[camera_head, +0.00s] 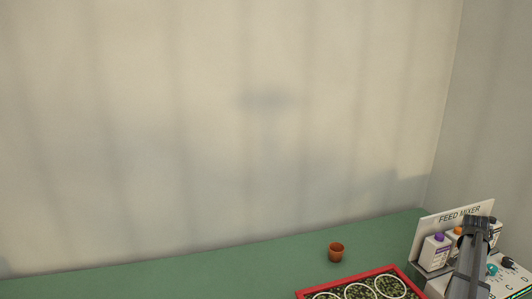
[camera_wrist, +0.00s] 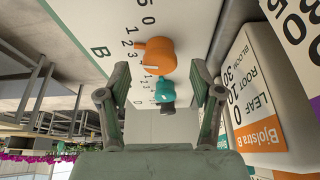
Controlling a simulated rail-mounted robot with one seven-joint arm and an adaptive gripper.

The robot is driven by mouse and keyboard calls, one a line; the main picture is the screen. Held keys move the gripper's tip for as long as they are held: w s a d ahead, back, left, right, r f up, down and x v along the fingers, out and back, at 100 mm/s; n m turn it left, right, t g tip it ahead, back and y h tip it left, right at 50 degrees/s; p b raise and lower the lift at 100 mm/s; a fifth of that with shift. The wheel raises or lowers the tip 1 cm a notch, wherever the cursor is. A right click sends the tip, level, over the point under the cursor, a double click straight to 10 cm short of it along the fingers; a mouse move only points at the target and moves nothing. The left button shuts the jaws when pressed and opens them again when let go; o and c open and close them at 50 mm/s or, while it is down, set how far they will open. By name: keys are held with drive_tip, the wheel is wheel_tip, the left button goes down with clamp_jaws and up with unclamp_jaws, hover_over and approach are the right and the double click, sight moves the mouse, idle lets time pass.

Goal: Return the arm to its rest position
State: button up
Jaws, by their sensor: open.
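My gripper (camera_wrist: 160,78) shows in the wrist view with its two fingers well apart and nothing held between them. Beyond the fingers is the white panel of the feed mixer (camera_wrist: 185,25), with an orange knob (camera_wrist: 158,56) and a teal knob (camera_wrist: 164,89). I cannot tell how far the fingertips are from the knobs. In the head view my grey arm (camera_head: 472,262) stands at the lower right, in front of the feed mixer (camera_head: 436,225), and covers part of it. My fingers cannot be made out there.
Bottles (camera_head: 435,251) stand on the mixer; a labelled bottle (camera_wrist: 258,85) is close to my right finger in the wrist view. A red tray (camera_head: 385,269) with round pots and a small terracotta pot (camera_head: 336,252) are on the green bench (camera_head: 200,272), clear to their left.

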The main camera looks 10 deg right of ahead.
drive_tip(key=v, duration=1.1)
drive_tip(key=x, duration=1.3)
drive_tip(key=shift+r, duration=0.1)
drive_tip(key=shift+s+r+n+t+p, duration=0.1)
drive_tip(key=shift+n+t+p, duration=0.2)
drive_tip(key=shift+n, duration=0.25)
drive_tip(key=shift+s+r+n+t+p, duration=0.15)
drive_tip(key=shift+n+t+p, duration=0.1)
drive_tip(key=shift+n, duration=0.3)
drive_tip(key=n+t+p, duration=0.1)
drive_tip(key=n, duration=0.2)
drive_tip(key=shift+y, duration=0.3)
drive_tip(key=n, duration=0.1)
drive_tip(key=n+t+p, duration=0.1)
drive_tip(key=n, duration=0.1)
drive_tip(key=shift+s+d+n+y, duration=0.15)
drive_tip(key=shift+n+y, duration=0.15)
drive_tip(key=shift+y, duration=0.1)
drive_tip(key=n+p, duration=0.1)
drive_tip(key=n, duration=0.1)
drive_tip(key=n+t+y+p, duration=0.1)
drive_tip(key=shift+s+d+n, duration=0.1)
drive_tip(key=shift+d+n, duration=0.1)
drive_tip(key=shift+n, duration=0.2)
drive_tip(key=shift+b+v, duration=0.8)
drive_tip(key=shift+v, duration=2)
drive_tip(key=shift+a, duration=0.1)
